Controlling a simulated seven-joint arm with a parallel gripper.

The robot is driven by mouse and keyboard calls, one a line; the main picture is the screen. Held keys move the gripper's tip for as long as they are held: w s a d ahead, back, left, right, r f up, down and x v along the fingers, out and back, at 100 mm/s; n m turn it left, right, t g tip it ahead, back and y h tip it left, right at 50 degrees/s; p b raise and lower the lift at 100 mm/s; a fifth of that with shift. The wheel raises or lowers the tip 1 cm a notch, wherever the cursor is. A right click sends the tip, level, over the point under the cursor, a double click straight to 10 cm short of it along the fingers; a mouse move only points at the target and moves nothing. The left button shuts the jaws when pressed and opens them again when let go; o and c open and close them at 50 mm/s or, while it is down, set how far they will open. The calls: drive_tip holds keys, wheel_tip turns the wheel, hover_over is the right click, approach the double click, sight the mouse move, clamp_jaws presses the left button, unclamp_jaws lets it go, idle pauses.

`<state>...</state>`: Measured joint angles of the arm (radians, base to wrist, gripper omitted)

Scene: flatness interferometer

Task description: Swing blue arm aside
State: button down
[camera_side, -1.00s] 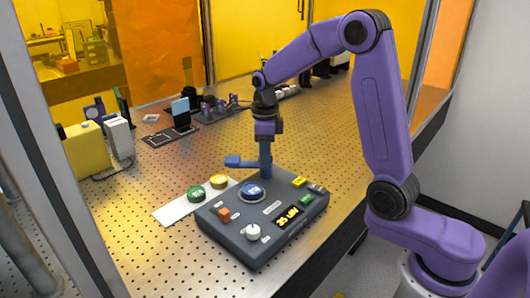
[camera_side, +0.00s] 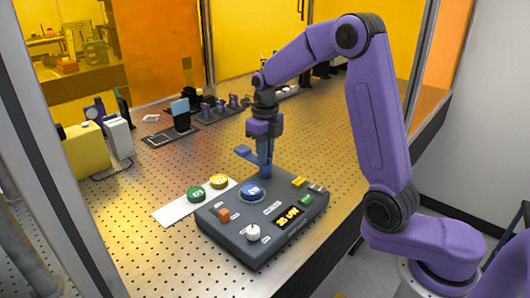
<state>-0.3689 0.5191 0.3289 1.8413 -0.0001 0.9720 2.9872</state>
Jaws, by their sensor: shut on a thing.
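The blue arm (camera_side: 244,151) sticks out to the left and back from the top of a blue post at the back edge of the dark grey control box (camera_side: 262,231). My purple gripper (camera_side: 265,146) points straight down over the post and is shut on the blue arm near its post end. The fingertips are small here and partly blend with the blue.
A green disc (camera_side: 196,194) and a yellow disc (camera_side: 219,181) lie on a white strip (camera_side: 173,212) to the left. Optics stand farther back; perforated table between is clear.

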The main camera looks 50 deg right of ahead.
drive_tip(key=shift+r, duration=0.1)
idle(0.4)
drive_tip(key=c, duration=1.1)
unclamp_jaws()
drive_tip(key=shift+c, duration=0.2)
wheel_tip(320, 180, up, 17)
drive_tip(key=shift+r, duration=0.2)
